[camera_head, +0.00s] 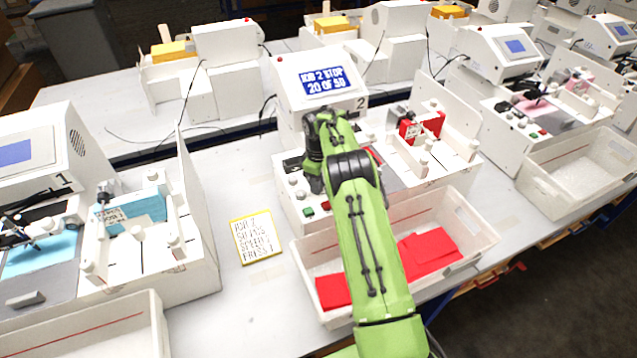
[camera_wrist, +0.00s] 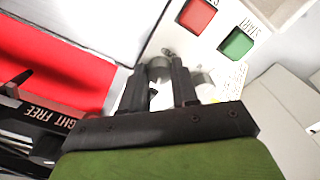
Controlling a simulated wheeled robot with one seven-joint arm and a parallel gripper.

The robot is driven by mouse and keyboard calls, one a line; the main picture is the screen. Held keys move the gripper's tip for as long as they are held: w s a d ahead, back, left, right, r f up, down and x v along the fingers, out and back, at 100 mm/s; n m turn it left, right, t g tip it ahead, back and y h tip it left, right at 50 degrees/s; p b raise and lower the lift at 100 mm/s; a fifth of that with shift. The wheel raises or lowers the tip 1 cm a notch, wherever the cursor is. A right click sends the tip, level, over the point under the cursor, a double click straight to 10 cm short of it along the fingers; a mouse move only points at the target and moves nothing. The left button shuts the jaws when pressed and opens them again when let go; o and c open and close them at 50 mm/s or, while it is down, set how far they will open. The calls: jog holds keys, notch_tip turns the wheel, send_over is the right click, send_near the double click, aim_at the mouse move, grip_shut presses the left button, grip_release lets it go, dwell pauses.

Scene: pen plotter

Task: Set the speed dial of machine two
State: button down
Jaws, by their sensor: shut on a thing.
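Machine two (camera_head: 285,100) stands in the middle of the head view, with a blue display (camera_head: 326,82) reading "JOB 2 STOP 20 OF 50". My gripper (camera_head: 313,178) reaches down to its front control panel and hides part of it. In the wrist view, my gripper (camera_wrist: 159,78) has its fingers on either side of a grey round dial (camera_wrist: 158,64), shut on it. The dial's label and pointer are hidden, so I cannot read its setting. A second pale knob (camera_wrist: 205,88) is just right of the fingers.
A red button (camera_wrist: 198,15) and a green START button (camera_wrist: 238,42) are close to the fingers. A yellow-edged job card (camera_head: 257,238) lies left of the machine. A white bin (camera_head: 470,222) with red sheets stands in front. Machine one (camera_head: 40,150) is at left.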

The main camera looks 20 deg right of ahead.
jog(key=shift+n, duration=0.5)
jog(key=c, duration=0.8)
grip_release()
jog(key=shift+c, duration=0.2)
jog(key=shift+r, duration=0.1)
notch_tip(320, 180, up, 16)
jog(key=p, duration=0.3)
jog(key=shift+f+p, duration=0.2)
jog(key=shift+p, duration=0.2)
